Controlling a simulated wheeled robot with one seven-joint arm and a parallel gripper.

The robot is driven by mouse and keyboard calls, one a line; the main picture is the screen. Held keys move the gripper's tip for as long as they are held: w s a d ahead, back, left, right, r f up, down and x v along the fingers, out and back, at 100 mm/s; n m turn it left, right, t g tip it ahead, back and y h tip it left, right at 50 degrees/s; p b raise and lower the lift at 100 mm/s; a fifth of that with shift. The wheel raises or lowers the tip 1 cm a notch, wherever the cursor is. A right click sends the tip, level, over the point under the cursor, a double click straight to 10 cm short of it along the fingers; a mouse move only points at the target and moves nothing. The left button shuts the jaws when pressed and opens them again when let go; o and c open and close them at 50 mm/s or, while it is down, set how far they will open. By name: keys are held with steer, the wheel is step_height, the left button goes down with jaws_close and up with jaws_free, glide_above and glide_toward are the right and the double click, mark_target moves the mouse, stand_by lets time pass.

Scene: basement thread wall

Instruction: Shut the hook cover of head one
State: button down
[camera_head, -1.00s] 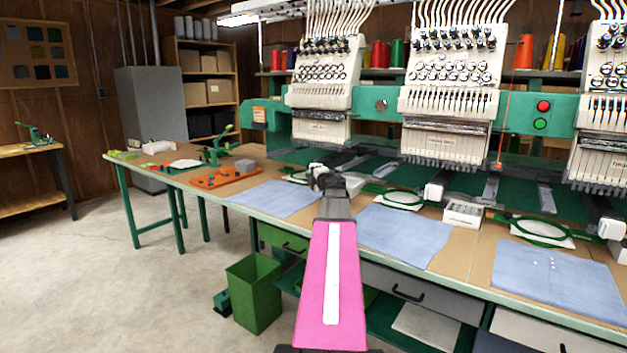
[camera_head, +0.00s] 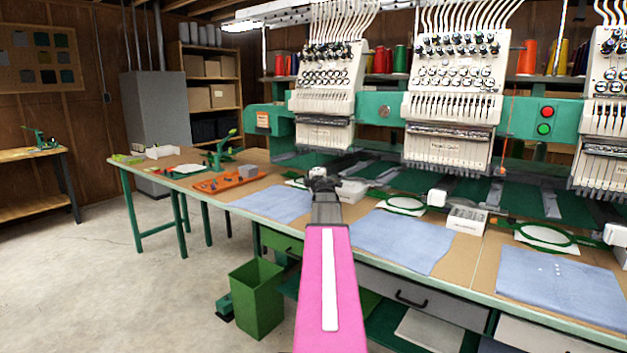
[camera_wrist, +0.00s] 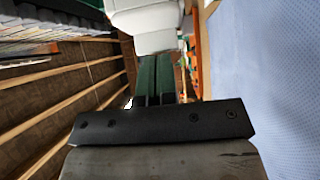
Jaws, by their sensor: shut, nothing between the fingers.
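Head one (camera_head: 327,90) looks to be the leftmost embroidery head on the green machine. Below it, a small white housing (camera_head: 317,171), likely its hook cover, is mostly hidden behind my gripper (camera_head: 322,184). In the wrist view a pale grey-white block (camera_wrist: 146,18) with a smaller white part (camera_wrist: 156,43) lies just beyond my fingertips (camera_wrist: 157,62). My dark green fingers are together and empty, pointing at that white part. Whether they touch it, and how far the cover stands open, I cannot tell.
Blue cloths (camera_head: 275,203) lie on the table in front of the heads. A white tray (camera_head: 351,191) stands right of my gripper and a green hoop (camera_head: 400,205) beyond it. An orange board (camera_head: 226,181) lies left. A green bin (camera_head: 257,298) stands on the floor.

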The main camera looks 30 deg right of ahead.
steer(key=shift+w, duration=0.55)
steer(key=s+a, duration=0.7)
steer(key=s, duration=0.3)
steer(key=shift+s+a, duration=0.3)
steer(key=shift+s, duration=0.1)
steer(key=shift+s, duration=0.1)
